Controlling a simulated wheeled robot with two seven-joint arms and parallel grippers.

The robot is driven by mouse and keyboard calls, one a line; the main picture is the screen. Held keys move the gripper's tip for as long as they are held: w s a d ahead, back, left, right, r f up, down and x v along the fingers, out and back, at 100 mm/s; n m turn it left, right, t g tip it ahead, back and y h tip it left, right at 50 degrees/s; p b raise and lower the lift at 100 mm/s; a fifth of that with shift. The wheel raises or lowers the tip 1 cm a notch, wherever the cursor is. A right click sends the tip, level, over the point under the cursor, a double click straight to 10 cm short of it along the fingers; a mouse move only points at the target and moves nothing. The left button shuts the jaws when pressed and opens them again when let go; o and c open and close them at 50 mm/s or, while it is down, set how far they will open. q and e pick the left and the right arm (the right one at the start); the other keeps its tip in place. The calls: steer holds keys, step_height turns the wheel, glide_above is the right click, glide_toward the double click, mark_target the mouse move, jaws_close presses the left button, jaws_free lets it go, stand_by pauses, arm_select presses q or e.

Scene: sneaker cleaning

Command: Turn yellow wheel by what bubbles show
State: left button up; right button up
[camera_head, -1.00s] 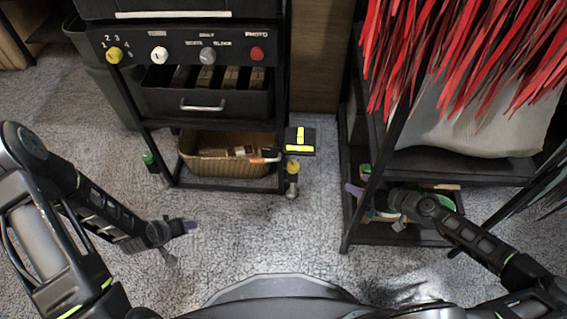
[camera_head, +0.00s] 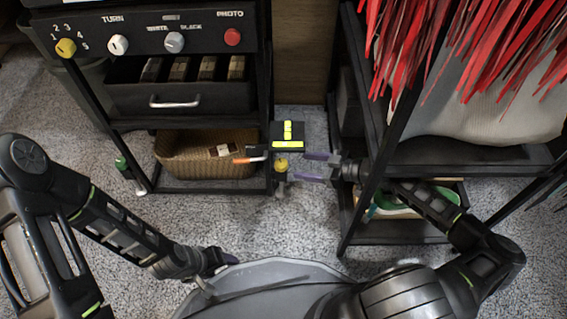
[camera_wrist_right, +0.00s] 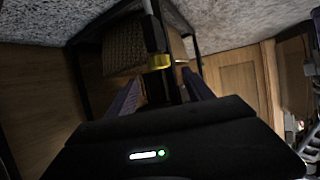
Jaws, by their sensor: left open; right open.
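A small yellow wheel (camera_head: 281,165) sits below a black box with yellow marks (camera_head: 288,143), beside the right side of the left rack. My right gripper (camera_head: 312,167) is open, its purple fingers pointing left at the wheel, with a small gap. In the right wrist view the yellow wheel (camera_wrist_right: 158,61) shows ahead, between the open fingers (camera_wrist_right: 163,78). A yellow knob (camera_head: 66,47) on the black panel has the numbers 1 to 5 around it. My left gripper (camera_head: 216,262) is low at the centre left, away from both. No bubbles are clear to see.
The panel (camera_head: 150,30) also holds white, grey and red knobs. Below are a drawer (camera_head: 180,98) and a wicker basket (camera_head: 205,155). An orange-tipped item (camera_head: 249,160) sticks out near the wheel. The right rack (camera_head: 365,200) stands close to my right arm.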

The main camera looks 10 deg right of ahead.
mark_target(286, 164)
steer(key=shift+a, duration=0.1)
steer(key=b+x, duration=0.2)
steer(key=x, duration=0.4)
steer(key=shift+w+a+f, duration=0.15)
steer(key=shift+f, duration=0.1)
steer(key=shift+w+a+f, duration=0.1)
steer(key=shift+w+a, duration=0.2)
steer(key=shift+a, duration=0.1)
jaws_close()
